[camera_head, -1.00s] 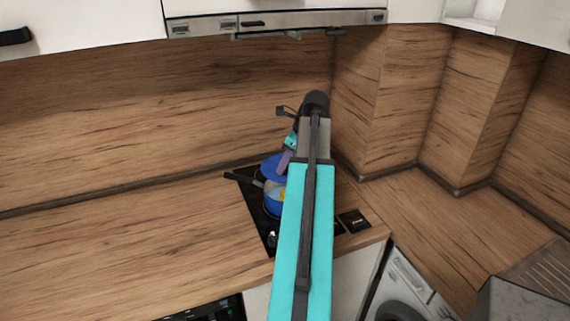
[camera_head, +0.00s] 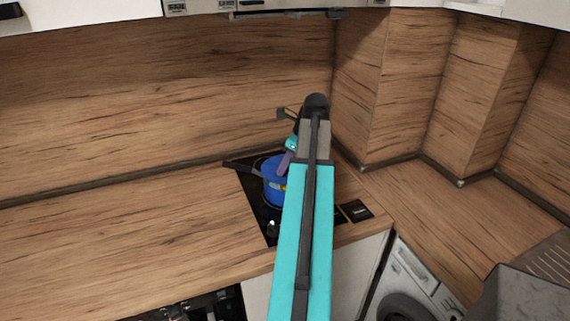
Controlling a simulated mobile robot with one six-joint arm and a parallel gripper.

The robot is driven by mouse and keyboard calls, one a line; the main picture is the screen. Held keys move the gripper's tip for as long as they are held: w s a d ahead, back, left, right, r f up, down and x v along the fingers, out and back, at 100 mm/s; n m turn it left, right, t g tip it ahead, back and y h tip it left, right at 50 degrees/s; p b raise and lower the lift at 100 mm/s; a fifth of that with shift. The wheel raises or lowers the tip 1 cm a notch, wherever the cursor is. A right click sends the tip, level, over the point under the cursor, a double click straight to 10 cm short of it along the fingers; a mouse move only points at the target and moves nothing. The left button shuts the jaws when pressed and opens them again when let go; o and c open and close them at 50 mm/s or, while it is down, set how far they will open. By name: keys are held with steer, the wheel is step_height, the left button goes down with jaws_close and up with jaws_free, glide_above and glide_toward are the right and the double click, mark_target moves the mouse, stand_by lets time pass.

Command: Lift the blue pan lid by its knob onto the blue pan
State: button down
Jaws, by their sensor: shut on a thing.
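The blue pan (camera_head: 271,189) stands on the black hob, its dark handle (camera_head: 243,167) pointing to the left. The blue lid (camera_head: 271,162) is at the top of the pan, with no clear gap between them in this view. I cannot tell whether it is fully seated. My gripper (camera_head: 283,164) reaches down over the lid and is shut on it. My arm hides the knob, the fingertips' contact and the right side of the pan and lid.
The black hob (camera_head: 258,212) lies around the pan, with the wooden splashback (camera_head: 200,110) behind it. The wooden worktop (camera_head: 130,235) to the left is clear. A dark flat item (camera_head: 356,211) lies right of my arm. The corner walls stand close on the right.

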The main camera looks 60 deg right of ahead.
steer(key=shift+f, duration=0.85)
steer(key=shift+p, duration=0.7)
stand_by(1.3)
steer(key=shift+f+p, duration=0.55)
stand_by(2.0)
steer(key=c, duration=1.3)
jaws_free()
steer(key=shift+s+r+p, duration=0.15)
steer(key=shift+r+p, duration=2.85)
steer(key=shift+r, duration=1)
